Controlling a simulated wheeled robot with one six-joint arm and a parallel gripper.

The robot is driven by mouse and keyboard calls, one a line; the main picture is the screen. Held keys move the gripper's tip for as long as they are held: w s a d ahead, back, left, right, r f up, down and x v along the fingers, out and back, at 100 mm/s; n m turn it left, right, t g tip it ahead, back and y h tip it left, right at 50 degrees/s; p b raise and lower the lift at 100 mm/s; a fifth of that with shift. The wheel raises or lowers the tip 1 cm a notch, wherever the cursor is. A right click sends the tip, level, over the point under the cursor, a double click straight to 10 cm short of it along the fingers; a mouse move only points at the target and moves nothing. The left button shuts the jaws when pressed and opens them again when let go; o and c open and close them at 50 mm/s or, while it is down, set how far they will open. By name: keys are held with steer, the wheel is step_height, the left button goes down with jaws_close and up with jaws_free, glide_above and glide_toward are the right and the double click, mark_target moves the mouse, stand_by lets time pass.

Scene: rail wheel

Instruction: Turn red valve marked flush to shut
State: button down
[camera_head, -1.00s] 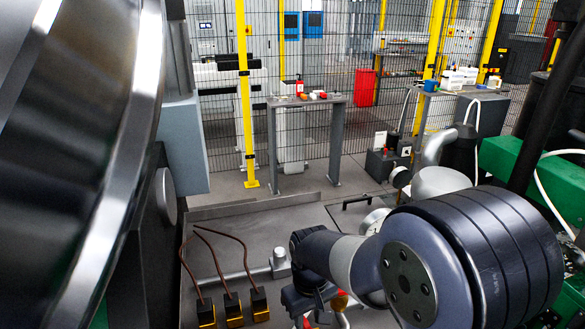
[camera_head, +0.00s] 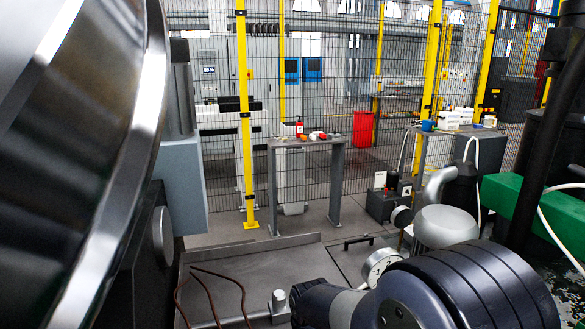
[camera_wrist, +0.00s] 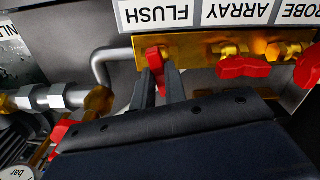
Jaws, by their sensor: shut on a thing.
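In the wrist view, the red flush valve handle (camera_wrist: 156,60) sits on a brass manifold (camera_wrist: 200,50) beside the white FLUSH label (camera_wrist: 155,13), which appears upside down. My gripper (camera_wrist: 160,82) is shut on this handle, one dark finger on each side. The handle points away from the manifold toward my gripper, roughly across the manifold's length. Part of it is hidden between the fingers. In the head view my gripper and the valve are out of sight; only my arm shows at lower right.
A second red handle (camera_wrist: 243,67) lies along the manifold to the right, with another red handle (camera_wrist: 308,66) at the right edge. A bent pipe (camera_wrist: 103,62) and brass fittings are at left. In the head view, a large metal wheel (camera_head: 60,150) fills the left and a gauge (camera_head: 381,266) stands near my arm.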

steer(key=shift+m, duration=1.2)
steer(key=c, duration=1.3)
jaws_free()
steer(key=shift+r, duration=0.1)
steer(key=shift+r+p, duration=3.05)
steer(key=shift+r, duration=0.4)
steer(key=shift+f, duration=0.15)
